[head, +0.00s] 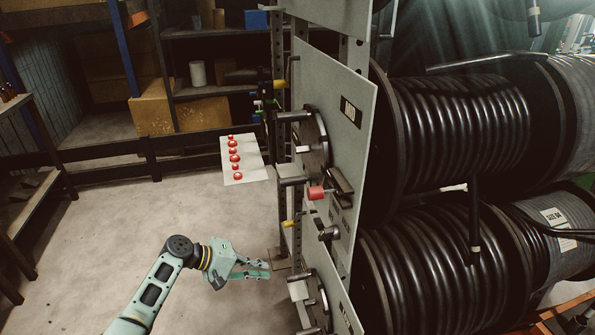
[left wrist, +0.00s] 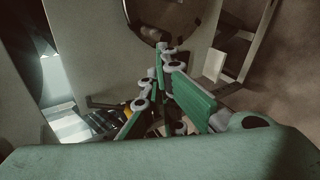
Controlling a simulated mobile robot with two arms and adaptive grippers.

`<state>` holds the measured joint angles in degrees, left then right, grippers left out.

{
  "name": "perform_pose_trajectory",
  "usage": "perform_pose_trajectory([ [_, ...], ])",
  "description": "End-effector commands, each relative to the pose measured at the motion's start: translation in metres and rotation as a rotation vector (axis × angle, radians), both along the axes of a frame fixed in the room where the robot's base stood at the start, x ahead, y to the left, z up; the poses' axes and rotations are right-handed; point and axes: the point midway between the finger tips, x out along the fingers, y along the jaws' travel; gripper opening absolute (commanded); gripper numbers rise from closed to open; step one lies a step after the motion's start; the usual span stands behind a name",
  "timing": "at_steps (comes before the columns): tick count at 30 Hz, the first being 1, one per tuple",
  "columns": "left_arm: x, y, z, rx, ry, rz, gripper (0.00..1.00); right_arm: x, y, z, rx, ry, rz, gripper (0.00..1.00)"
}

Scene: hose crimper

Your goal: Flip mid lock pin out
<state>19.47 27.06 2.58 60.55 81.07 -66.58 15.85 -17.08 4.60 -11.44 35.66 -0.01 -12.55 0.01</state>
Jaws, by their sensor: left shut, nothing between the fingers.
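The middle grey panel (head: 342,95) stands upright in front of the hose reels and carries a dark round hub (head: 314,140) with grey handles. Below the hub, a small red cylinder (head: 316,192) sticks out beside a black bracket (head: 340,185). A small yellow-tipped pin (head: 289,223) is lower down, near a dark knob (head: 328,233). I cannot tell which of these is the mid lock pin. My left gripper (head: 268,270) is shut and empty, lower left of these parts and apart from them. Its green fingers (left wrist: 164,62) also show in the left wrist view, before a panel with a round part.
Black hose reels (head: 465,115) fill the right side. A white plate with several red buttons (head: 243,160) is left of the panel. A lower hub (head: 315,300) is close right of my left gripper. The floor (head: 120,230) at left is clear.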

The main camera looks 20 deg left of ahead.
Motion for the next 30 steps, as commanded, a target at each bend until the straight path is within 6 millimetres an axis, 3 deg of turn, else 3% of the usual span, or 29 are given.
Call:
perform_pose_trajectory([
  [1,0.018,0.001,0.065,-0.082,-0.071,-0.028,0.00,0.000,0.001,0.002,0.002,0.000,-0.001,0.40],
  [3,0.026,-0.002,0.142,-0.193,-0.153,-0.087,0.00,0.000,0.003,0.003,0.003,0.001,-0.001,0.40],
  [6,0.021,-0.004,0.235,-0.309,-0.255,-0.182,0.00,-0.001,0.004,0.005,0.004,0.002,-0.002,0.40],
  [10,0.002,-0.004,0.313,-0.397,-0.349,-0.293,0.00,-0.001,0.004,0.005,0.004,0.003,-0.002,0.40],
  [12,-0.007,-0.004,0.336,-0.422,-0.376,-0.332,0.00,-0.002,0.003,0.006,0.004,0.003,-0.002,0.40],
  [15,-0.014,-0.004,0.352,-0.439,-0.397,-0.360,0.00,-0.002,0.003,0.006,0.003,0.005,-0.002,0.40],
  [26,-0.014,-0.006,0.353,-0.442,-0.399,-0.363,0.00,-0.003,0.001,0.007,0.001,0.006,0.000,0.40],
  [30,-0.010,-0.017,0.355,-0.443,-0.398,-0.365,0.00,-0.004,-0.001,0.012,-0.002,0.007,0.001,0.40],
])
